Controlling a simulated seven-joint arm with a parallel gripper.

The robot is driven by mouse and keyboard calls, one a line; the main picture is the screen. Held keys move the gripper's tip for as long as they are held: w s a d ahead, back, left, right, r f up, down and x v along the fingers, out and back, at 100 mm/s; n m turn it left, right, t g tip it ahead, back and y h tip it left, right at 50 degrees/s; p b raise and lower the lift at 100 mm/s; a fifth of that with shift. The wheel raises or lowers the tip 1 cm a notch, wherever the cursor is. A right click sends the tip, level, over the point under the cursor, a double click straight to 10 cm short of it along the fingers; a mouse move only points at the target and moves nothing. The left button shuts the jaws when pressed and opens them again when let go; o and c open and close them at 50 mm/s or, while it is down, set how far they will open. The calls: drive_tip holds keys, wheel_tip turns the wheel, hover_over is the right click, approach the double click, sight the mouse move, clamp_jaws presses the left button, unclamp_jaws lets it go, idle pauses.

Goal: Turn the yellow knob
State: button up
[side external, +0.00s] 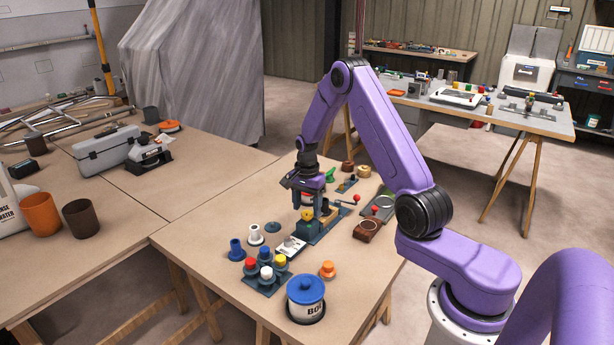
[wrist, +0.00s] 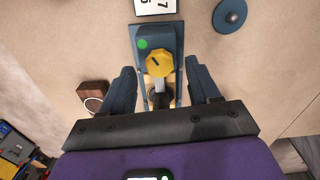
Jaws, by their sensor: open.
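The yellow knob (wrist: 159,64) is faceted, with a dark mark on its face. It sits on a blue-grey base (wrist: 142,30) with a green dot in the wrist view. In the side view the knob (side external: 307,214) shows low between my fingers, partly hidden by them. My gripper (side external: 308,207) points down over it. In the wrist view the fingers of my gripper (wrist: 160,76) stand apart on the left and right of the knob, with a gap on each side. My gripper is open and holds nothing.
A block of coloured buttons (side external: 262,284), a blue-lidded pot (side external: 306,300) and an orange knob (side external: 327,269) stand at the front. A brown block (side external: 367,229) is to the right.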

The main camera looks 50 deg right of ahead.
sight(307, 213)
wheel_tip(307, 213, up, 16)
idle(0.4)
drive_tip(key=shift+f, duration=0.1)
drive_tip(key=s+a+r+n, duration=0.1)
drive_tip(key=s+a+n, duration=0.5)
drive_tip(key=a, duration=0.4)
drive_tip(key=s+a+r+n, duration=0.2)
drive_tip(key=s+a+n, duration=0.2)
drive_tip(key=a+n, duration=0.55)
drive_tip(key=s+a+n, duration=0.2)
drive_tip(key=s+n, duration=0.5)
drive_tip(key=s, duration=0.4)
drive_tip(key=s+a+f+n, duration=0.1)
drive_tip(key=s+n, duration=0.5)
drive_tip(key=s, duration=0.6)
drive_tip(key=shift+a+f+n, duration=0.25)
drive_tip(key=shift+a+n, duration=0.1)
drive_tip(key=shift+a, duration=0.05)
